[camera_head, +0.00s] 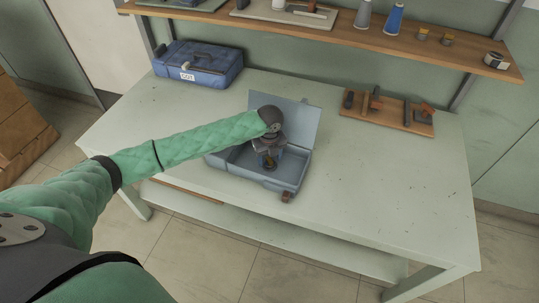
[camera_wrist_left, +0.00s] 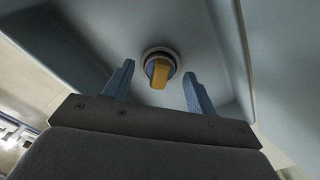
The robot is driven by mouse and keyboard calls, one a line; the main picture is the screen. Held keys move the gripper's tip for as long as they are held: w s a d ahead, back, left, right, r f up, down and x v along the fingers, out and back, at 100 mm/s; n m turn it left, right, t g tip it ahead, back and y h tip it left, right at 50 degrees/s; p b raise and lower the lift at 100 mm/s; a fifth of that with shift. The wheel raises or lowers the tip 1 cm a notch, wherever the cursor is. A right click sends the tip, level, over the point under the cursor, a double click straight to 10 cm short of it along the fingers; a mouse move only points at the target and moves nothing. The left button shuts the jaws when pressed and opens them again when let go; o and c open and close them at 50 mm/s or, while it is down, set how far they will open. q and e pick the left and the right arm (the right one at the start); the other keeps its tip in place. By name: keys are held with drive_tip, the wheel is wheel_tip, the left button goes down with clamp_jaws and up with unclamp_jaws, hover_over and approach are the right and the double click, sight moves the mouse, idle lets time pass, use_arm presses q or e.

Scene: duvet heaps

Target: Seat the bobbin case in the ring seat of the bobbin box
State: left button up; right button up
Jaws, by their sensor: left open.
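The bobbin box (camera_head: 290,182) is an open grey-blue case on the table, with its lid (camera_head: 302,118) raised at the back. In the left wrist view, the bobbin case (camera_wrist_left: 158,73) shows a yellow tab and sits within a round ring seat (camera_wrist_left: 147,52) on the box floor. Whether it is fully down in the ring I cannot tell. My left gripper (camera_head: 268,156) reaches into the box from above. Its two blue fingers (camera_wrist_left: 159,72) are open, one to each side of the bobbin case and apart from it. My right gripper is not in view.
A closed blue box (camera_head: 197,64) stands at the table's back left. A wooden tool rack (camera_head: 386,118) lies at the back right. A shelf (camera_head: 340,38) with spools and small items runs above the back edge.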

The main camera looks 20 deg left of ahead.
sight(270, 159)
use_arm(q)
drive_tip(key=shift+r, duration=0.5)
wheel_tip(270, 159, up, 11)
drive_tip(key=b, duration=0.4)
drive_tip(key=shift+r, duration=0.15)
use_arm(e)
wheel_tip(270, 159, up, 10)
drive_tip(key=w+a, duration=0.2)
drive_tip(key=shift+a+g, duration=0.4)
